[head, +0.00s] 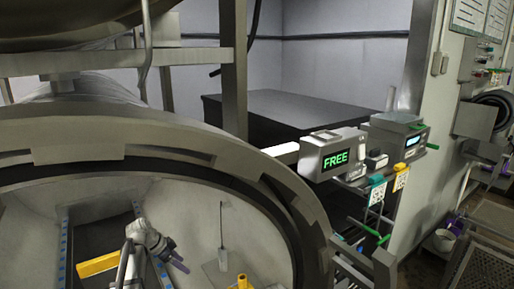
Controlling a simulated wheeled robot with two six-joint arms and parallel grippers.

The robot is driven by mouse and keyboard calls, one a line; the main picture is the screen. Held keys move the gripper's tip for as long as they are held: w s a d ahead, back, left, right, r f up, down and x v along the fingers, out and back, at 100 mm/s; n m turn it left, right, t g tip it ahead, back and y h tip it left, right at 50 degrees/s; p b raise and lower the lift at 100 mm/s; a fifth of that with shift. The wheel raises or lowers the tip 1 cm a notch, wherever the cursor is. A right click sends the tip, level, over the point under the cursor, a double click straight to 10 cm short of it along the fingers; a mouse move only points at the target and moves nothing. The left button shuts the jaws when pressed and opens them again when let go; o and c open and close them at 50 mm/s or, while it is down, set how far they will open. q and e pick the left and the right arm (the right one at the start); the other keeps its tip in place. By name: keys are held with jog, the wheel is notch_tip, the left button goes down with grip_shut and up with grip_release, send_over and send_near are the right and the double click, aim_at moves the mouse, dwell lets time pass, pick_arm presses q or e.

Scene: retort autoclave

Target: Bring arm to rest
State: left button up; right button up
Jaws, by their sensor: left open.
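My left arm comes up from the bottom edge in the head view. Its left gripper (172,257) is small in the picture, in front of the open round mouth of the autoclave (265,190). The jaws are open, and I see nothing held between them. Whether the gripper is inside the mouth or just in front of it, I cannot tell. My right gripper is not in view.
A yellow bar (98,264) lies left of my gripper, and a yellow piece (242,282) shows to its right. A bucket (444,240) stands far right.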

pick_arm(q)
jog(key=s+d+f+n+g+y, duration=0.1)
jog(key=s+d+n+y, duration=0.1)
jog(key=s+d, duration=0.4)
jog(key=s+d+f+n+g+y, duration=0.1)
jog(key=s+d, duration=0.6)
jog(key=s, duration=0.7)
jog(key=s+d+n+g+y, duration=0.1)
jog(key=s+d+n+y, duration=0.2)
jog(key=s+d, duration=0.4)
jog(key=s+n, duration=0.1)
jog(key=s, duration=0.2)
jog(key=shift+d+f+g, duration=0.25)
jog(key=shift+f+g, duration=0.05)
jog(key=shift+f, duration=0.1)
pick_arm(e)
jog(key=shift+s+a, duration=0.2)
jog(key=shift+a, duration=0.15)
